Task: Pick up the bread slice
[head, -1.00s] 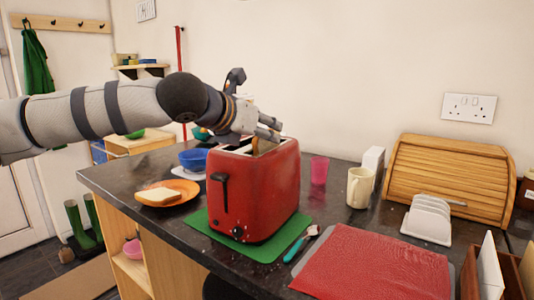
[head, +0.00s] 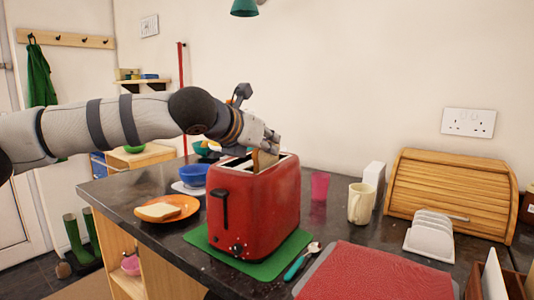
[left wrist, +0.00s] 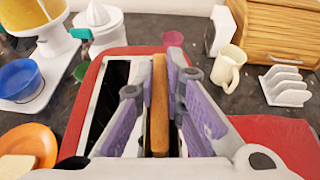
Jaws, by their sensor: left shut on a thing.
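A brown toasted bread slice (head: 265,159) stands upright in a slot of the red toaster (head: 250,208), its upper part above the slot. My left gripper (head: 268,146) is above the toaster, shut on the slice. In the left wrist view the slice (left wrist: 159,105) is between the two purple-grey fingers, seen edge-on; the other slot looks dark and empty. The slice's lower part is hidden inside the toaster. A second, pale bread slice (head: 158,211) lies on an orange plate (head: 187,203) to the left of the toaster. My right gripper is not in view.
The toaster stands on a green mat (head: 285,248). A pink cup (head: 319,186), a cream mug (head: 361,204) and a white rack (head: 430,236) are to its right. A blue bowl (head: 193,176) is behind left, a red board (head: 375,272) at front right.

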